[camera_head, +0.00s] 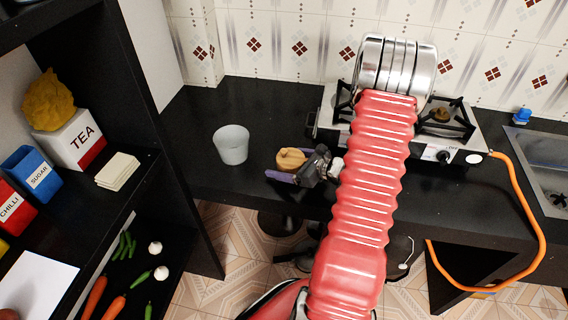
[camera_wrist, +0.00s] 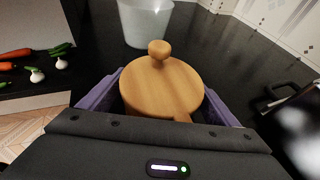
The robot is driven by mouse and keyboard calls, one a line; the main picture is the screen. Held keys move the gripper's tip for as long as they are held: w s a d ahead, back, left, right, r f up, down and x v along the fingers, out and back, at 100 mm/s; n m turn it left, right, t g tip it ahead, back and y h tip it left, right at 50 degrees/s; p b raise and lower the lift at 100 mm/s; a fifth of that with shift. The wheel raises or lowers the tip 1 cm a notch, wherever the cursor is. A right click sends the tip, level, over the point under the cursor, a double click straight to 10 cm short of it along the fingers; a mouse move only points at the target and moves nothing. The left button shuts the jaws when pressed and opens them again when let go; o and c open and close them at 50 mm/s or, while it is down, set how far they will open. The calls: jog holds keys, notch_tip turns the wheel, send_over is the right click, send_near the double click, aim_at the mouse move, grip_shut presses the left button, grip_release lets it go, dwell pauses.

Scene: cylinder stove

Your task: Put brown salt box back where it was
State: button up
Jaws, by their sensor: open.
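The brown salt box (camera_head: 290,158) is a round wooden pot with a knobbed lid. It stands on the black counter near the front edge, right of a pale cup (camera_head: 231,145). In the wrist view the salt box (camera_wrist: 160,88) sits between the purple fingers of my gripper (camera_wrist: 160,80), one finger on each side. My gripper (camera_head: 288,166) is open around it at counter height. I cannot tell whether either finger touches it. The lower part of the box is hidden by my gripper.
A dark shelf (camera_head: 130,177) at the left holds a TEA box (camera_head: 75,142), a SUGAR box (camera_head: 32,173), a CHILLI box (camera_head: 14,207) and pale square slabs (camera_head: 118,170). A stove (camera_head: 455,145) and a sink (camera_head: 550,180) are at the right. The counter behind the cup is clear.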

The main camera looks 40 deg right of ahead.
jog(key=v, duration=1.1)
jog(key=shift+s+d+r, duration=0.1)
jog(key=shift+s+r, duration=0.1)
jog(key=shift+s, duration=0.1)
dwell(0.3)
jog(key=shift+w+a+r, duration=0.15)
jog(key=shift+a+r, duration=0.05)
jog(key=shift+a, duration=0.1)
jog(key=a+r+n+g+y, duration=0.2)
jog(key=a+r+n+g, duration=0.25)
jog(key=a+n, duration=0.5)
jog(key=a+r+n+g+y, duration=0.1)
jog(key=a+r+n+g, duration=0.4)
jog(key=a, duration=0.8)
jog(key=s+a+r+n+t+h, duration=0.1)
jog(key=s+a+r+n+h, duration=0.2)
jog(key=n, duration=0.6)
jog(key=s+a+r+n+t+h, duration=0.1)
jog(key=s+a+r+n+h, duration=0.2)
jog(key=a+r+n, duration=0.3)
jog(key=shift+s+a+r+n+h, duration=0.25)
jog(key=shift+s+r+n, duration=0.25)
jog(key=shift+r+n, duration=0.85)
jog(key=shift+f+n, duration=0.3)
jog(key=shift+f, duration=0.05)
